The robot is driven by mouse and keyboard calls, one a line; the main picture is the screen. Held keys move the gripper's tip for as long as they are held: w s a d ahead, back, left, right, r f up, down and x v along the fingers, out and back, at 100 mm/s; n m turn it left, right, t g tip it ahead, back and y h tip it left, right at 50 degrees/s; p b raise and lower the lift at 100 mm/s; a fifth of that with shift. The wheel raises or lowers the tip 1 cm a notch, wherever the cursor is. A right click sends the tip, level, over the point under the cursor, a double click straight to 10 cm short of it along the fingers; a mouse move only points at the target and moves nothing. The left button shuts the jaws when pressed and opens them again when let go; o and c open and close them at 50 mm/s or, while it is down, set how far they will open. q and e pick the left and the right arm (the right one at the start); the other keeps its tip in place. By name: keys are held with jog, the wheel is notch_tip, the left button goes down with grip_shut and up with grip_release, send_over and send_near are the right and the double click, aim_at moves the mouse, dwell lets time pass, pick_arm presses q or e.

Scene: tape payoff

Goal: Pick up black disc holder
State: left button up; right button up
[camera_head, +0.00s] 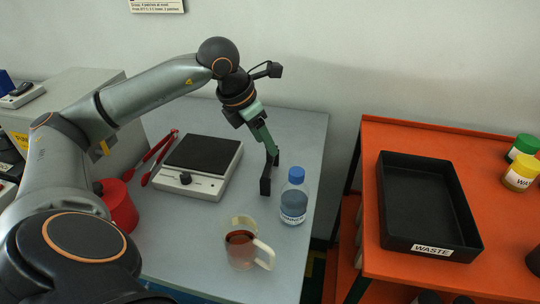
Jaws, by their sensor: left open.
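I cannot make out a black disc holder for certain in the head view. A dark rounded object (534,262) is cut off at the right edge of the orange bench, and I cannot tell what it is. My left gripper (269,171) is open and empty. It hangs over the grey table, between the hot plate and the blue-capped bottle, with its dark fingers apart. My right gripper is not in view.
On the grey table (300,135) are a hot plate (203,153), red tongs (160,157), a red container (119,206), a blue-capped bottle (293,197) and a mug of brown liquid (241,245). The orange bench (400,136) holds a black waste tray (386,222) and capped jars (520,172).

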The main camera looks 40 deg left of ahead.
aim_at(270, 163)
pick_arm(q)
jog(key=x, duration=0.3)
jog(key=shift+w+d+f, duration=0.2)
jog(key=shift+f, duration=0.05)
grip_shut()
dwell(0.4)
